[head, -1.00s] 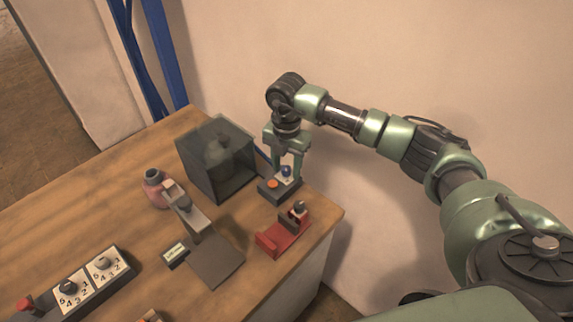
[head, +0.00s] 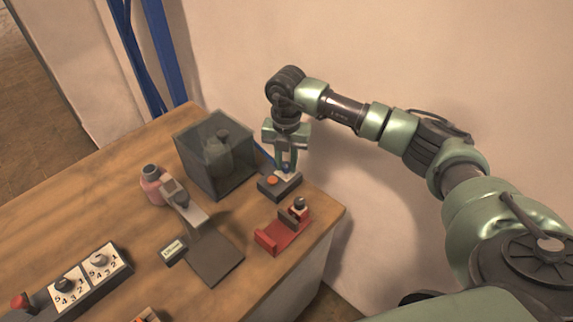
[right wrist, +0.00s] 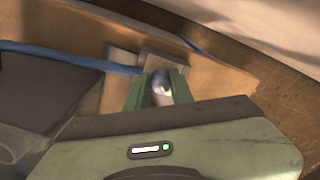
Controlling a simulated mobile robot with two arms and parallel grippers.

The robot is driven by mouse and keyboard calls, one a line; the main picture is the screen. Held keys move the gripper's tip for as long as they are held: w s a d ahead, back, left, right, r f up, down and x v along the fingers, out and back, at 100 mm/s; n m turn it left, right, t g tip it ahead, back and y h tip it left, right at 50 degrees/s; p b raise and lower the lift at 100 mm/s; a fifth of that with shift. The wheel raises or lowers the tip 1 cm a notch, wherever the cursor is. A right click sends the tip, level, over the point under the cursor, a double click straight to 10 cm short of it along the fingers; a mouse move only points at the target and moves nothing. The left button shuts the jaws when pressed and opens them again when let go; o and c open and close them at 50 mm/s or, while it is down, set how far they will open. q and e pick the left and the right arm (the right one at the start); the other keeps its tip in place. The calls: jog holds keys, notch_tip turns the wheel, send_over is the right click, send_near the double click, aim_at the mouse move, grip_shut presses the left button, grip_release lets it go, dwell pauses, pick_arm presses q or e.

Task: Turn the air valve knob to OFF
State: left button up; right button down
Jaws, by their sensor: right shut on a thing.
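The air valve knob is a small blue knob (head: 286,167) on a dark box (head: 279,187) with an orange button, near the table's back right edge. My right gripper (head: 286,165) points down over the box with its fingers shut on the knob. In the right wrist view the knob (right wrist: 161,83) shows between the two green fingers. Any marking for OFF is too small to read. My left gripper is not in view.
A glass chamber (head: 215,155) stands just left of the gripper, with a blue hose behind. A red stand (head: 283,232) sits in front. A pink bottle (head: 152,184), a dark plate (head: 214,260) and numbered dials (head: 84,280) are further left on the wooden table.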

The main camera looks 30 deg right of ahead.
jog(key=n+b, duration=0.2)
jog(key=n, duration=0.2)
jog(key=shift+f+n, duration=0.1)
jog(key=shift+n, duration=0.2)
jog(key=n+b, duration=0.2)
jog(key=n, duration=0.1)
jog(key=shift+n, duration=0.3)
jog(key=n+b, duration=0.2)
jog(key=n, duration=0.1)
jog(key=shift+a+n, duration=0.1)
jog(key=shift+n, duration=0.2)
jog(key=shift+n+b, duration=0.6)
jog(key=shift+n, duration=1)
jog(key=c, duration=1.2)
grip_release()
jog(key=shift+r, duration=0.2)
